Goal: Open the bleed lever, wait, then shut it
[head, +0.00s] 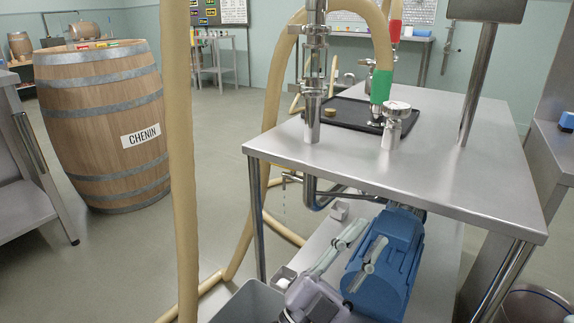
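A small metal bleed tap (289,178) sticks out under the left end of the steel table (420,185). A thin dotted line hangs below it; I cannot tell whether it is drips or a chain. The tap's lever is too small for me to tell its position. My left gripper (367,240) is low in the picture, right of and below the tap, in front of the blue pump (400,262). Its two fingers are spread with a gap between them, and I see nothing held. It is apart from the tap. My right gripper is not in view.
Beige hoses (181,150) hang at the left and loop to the floor. A grey bin (247,303) stands at the bottom. Valves and a black tray (350,112) are on the table. A barrel marked CHENIN (108,150) stands left, with open floor between.

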